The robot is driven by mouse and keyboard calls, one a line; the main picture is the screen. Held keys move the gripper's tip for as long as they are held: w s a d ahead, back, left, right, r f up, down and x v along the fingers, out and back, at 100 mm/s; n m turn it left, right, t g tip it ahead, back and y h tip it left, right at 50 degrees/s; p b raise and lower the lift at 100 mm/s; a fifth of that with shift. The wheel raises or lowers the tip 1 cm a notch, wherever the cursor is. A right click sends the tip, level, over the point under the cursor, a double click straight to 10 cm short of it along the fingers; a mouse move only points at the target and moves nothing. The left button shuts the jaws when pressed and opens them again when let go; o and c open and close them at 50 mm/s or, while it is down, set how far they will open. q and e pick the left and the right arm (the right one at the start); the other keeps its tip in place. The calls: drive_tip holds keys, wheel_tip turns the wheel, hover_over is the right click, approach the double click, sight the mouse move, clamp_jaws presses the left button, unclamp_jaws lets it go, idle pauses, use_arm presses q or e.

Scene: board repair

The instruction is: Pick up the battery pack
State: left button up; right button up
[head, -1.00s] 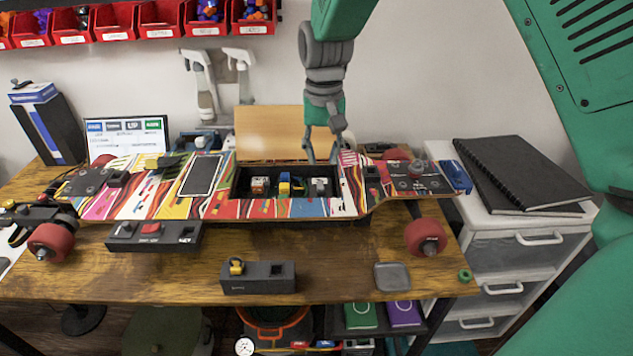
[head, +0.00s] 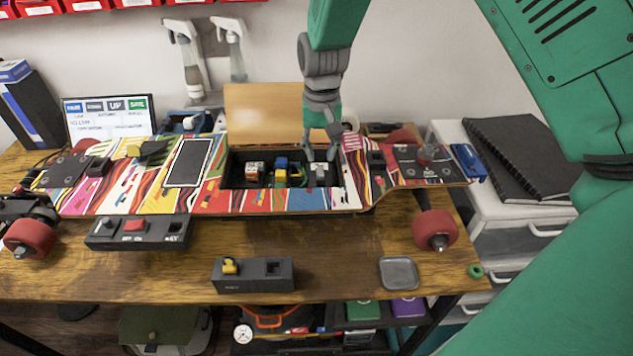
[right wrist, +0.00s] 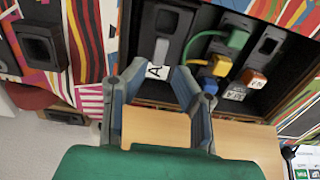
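The striped board (head: 120,200) lies across the bench with an open dark compartment (head: 238,172) in its deck. In it sit a white-and-orange block (head: 254,172), a yellow-and-blue plug part (head: 282,172) and a grey-white part (head: 318,175). I cannot tell for sure which is the battery pack. My right gripper (head: 320,150) points down over the compartment's right end, above the grey-white part. In the right wrist view its two fingers (right wrist: 158,70) are apart, on either side of a white label marked A (right wrist: 157,72). Contact cannot be told. My left gripper is not in view.
A black switch box (head: 138,232) and a black box with a yellow part (head: 253,275) stand in front of the board. A grey dish (head: 398,272) lies at the right. A wooden panel (head: 262,110) stands behind the compartment. Black notebooks (head: 520,150) lie on the white drawers.

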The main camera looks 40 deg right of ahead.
sight(322, 170)
drive_tip(key=f, duration=0.2)
drive_tip(key=d+f, duration=0.1)
drive_tip(key=shift+s+d+f, duration=0.15)
drive_tip(key=shift+f, duration=0.2)
drive_tip(key=shift+a+f, duration=0.55)
drive_tip(key=shift+f, duration=0.2)
drive_tip(key=shift+a, duration=0.6)
drive_tip(key=shift+d, duration=0.2)
drive_tip(key=c, duration=0.5)
drive_tip(key=shift+d, duration=0.5)
clamp_jaws()
